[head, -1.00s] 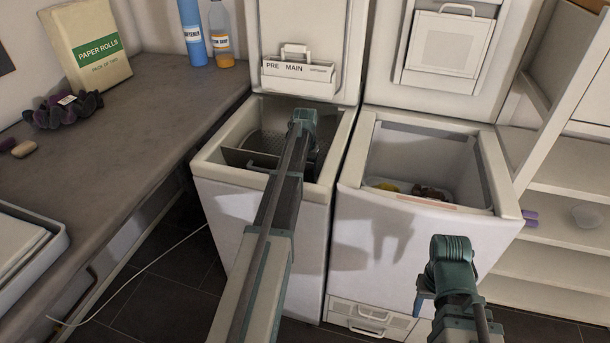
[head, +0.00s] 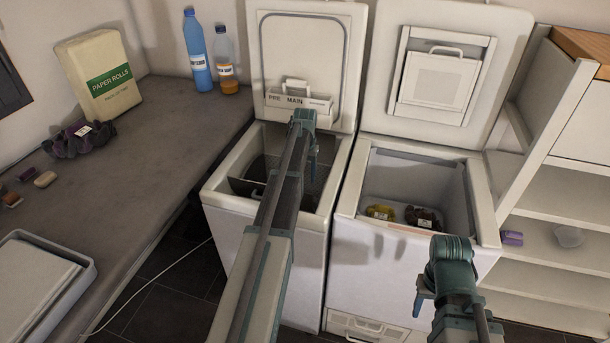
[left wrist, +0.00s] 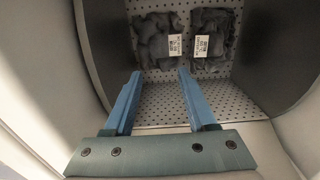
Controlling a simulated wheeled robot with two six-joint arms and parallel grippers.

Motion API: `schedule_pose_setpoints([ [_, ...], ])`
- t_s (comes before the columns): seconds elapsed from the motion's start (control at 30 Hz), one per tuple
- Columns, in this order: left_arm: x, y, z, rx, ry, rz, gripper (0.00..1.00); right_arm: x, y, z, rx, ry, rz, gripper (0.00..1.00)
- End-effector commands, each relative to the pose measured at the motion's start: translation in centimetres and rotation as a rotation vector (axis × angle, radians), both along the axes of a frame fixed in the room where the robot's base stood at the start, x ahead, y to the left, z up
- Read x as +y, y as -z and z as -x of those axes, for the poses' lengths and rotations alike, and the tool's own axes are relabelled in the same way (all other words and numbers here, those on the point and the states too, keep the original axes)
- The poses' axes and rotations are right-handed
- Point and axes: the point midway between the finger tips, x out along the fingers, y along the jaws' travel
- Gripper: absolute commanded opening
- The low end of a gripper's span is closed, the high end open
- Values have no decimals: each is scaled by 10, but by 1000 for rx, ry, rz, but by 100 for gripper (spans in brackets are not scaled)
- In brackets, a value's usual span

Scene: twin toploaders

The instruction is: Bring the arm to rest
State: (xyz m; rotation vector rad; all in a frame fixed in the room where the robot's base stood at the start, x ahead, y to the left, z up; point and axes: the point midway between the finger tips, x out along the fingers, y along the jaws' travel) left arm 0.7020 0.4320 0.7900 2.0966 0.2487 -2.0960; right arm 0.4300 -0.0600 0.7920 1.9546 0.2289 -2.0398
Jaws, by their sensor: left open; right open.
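My left arm reaches over the open left toploader (head: 228,200), its left gripper (head: 312,160) at the tub opening. In the left wrist view the left gripper (left wrist: 160,85) is open, with nothing between its blue fingers. Beyond the fingertips, two dark grey garments, a left one (left wrist: 153,42) and a right one (left wrist: 211,40), lie with white tags on the perforated drum floor (left wrist: 235,104). My right gripper (head: 419,297) is open in front of the right toploader (head: 365,265); its fingers are partly hidden by its wrist.
In the right toploader lie a yellow tagged item (head: 380,212) and a dark tagged item (head: 423,217). Both lids stand raised. The counter (head: 165,140) at left holds paper rolls (head: 100,75), two bottles, a purple-black tagged bundle (head: 78,140) and a tray (head: 84,275). Shelves (head: 555,235) stand at right.

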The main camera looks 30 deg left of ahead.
Motion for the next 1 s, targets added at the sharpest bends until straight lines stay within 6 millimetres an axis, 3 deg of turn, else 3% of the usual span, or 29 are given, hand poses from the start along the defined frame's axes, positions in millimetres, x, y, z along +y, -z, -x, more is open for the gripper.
schedule_pose_setpoints([
  [0.03,0,-11,0,0,0,0,57,0,-11,0,0,0,0,50],
  [0.13,0,-16,0,0,0,0,57,0,-16,0,0,0,0,50],
  [0.73,0,-18,0,0,0,0,57,0,-18,0,0,0,0,50],
  [1.0,0,-65,0,0,0,0,57,0,-65,0,0,0,0,50],
])
